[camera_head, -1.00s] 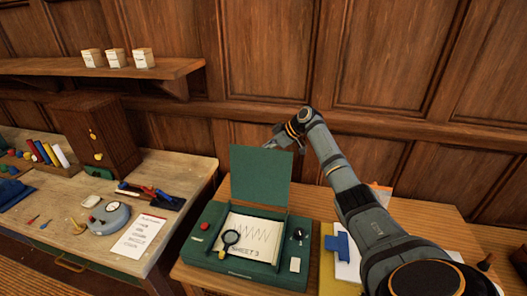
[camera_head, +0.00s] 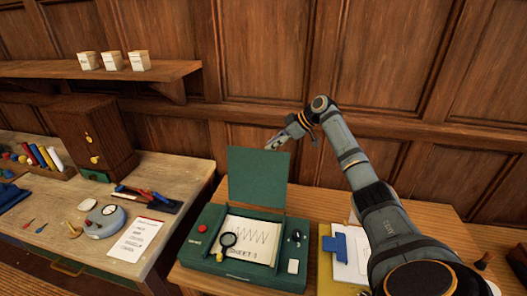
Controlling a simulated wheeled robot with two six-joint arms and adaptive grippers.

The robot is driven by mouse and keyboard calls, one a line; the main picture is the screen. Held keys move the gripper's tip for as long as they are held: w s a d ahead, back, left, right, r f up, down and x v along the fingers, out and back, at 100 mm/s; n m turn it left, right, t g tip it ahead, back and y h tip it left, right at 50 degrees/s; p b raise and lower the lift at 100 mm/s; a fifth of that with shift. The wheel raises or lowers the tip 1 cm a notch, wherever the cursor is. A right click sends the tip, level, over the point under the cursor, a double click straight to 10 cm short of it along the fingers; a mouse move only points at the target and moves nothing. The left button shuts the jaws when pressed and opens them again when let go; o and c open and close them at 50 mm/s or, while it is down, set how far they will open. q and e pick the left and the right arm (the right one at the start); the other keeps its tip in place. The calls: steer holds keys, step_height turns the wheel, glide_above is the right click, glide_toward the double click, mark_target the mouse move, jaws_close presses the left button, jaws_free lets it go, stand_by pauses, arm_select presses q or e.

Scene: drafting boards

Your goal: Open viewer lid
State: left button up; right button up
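The green viewer (camera_head: 203,248) sits on the right-hand wooden table. Its lid (camera_head: 257,177) stands raised and nearly upright at the back edge. A paper sheet with a zigzag trace (camera_head: 258,235) and a magnifying glass (camera_head: 228,240) lie inside. My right gripper (camera_head: 272,143) is behind and above the lid's top right corner, pointing left. My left gripper is not in view.
A clipboard with a blue clip (camera_head: 336,246) lies right of the viewer. A left workbench holds a round gauge (camera_head: 106,220), a printed sheet (camera_head: 135,239) and a wooden cabinet (camera_head: 92,133). A shelf with white cups (camera_head: 139,61) hangs above.

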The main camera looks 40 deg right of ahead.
steer(key=v, duration=0.5)
steer(key=shift+s+r, duration=0.1)
steer(key=shift+r, duration=0.05)
steer(key=shift+d, duration=0.1)
